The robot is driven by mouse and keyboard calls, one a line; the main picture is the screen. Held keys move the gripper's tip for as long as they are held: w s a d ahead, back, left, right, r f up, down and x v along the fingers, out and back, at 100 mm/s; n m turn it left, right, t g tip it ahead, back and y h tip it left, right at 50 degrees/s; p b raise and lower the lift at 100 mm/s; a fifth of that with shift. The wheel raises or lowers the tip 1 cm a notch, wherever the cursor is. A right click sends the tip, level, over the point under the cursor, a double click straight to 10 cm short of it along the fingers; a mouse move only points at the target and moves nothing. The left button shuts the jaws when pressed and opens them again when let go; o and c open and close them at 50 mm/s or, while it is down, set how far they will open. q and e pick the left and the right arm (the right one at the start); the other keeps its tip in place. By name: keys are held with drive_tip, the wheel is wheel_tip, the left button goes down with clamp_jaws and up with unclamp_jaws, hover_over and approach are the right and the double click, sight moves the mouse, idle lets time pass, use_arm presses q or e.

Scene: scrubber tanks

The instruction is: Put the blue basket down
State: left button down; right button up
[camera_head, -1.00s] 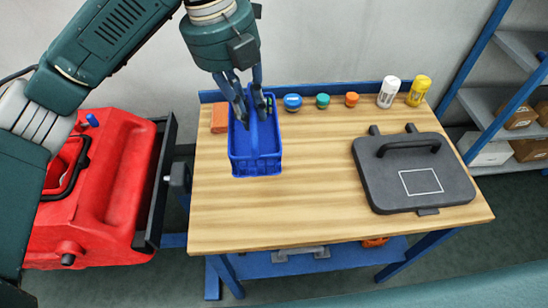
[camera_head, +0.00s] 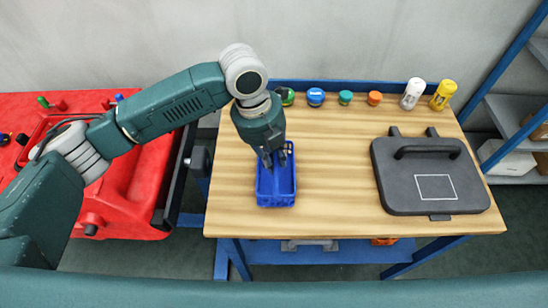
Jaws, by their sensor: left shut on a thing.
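The blue basket (camera_head: 276,188) is an open, divided tray with a central handle. It is over the left part of the wooden tabletop, near the front edge. It looks level; I cannot tell whether its base touches the wood. My left gripper (camera_head: 274,160) points down from above and is shut on the basket's handle. The gripper and wrist hide the basket's back part. My right gripper is not in view.
On the workbench (camera_head: 335,205), a black lid-like case (camera_head: 430,178) lies at right. Small capped jars (camera_head: 316,97) and white (camera_head: 413,93) and yellow (camera_head: 443,95) bottles line the back. A red machine (camera_head: 140,185) stands left. The middle of the tabletop is clear.

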use_arm(q)
drive_tip(key=shift+f, duration=0.3)
drive_tip(key=c, duration=1.7)
unclamp_jaws()
drive_tip(key=shift+f, duration=0.1)
drive_tip(key=shift+o, duration=0.2)
drive_tip(key=shift+r, duration=0.55)
wheel_tip(320, 180, up, 11)
drive_tip(key=a+b, duration=0.2)
drive_tip(key=shift+a, duration=0.1)
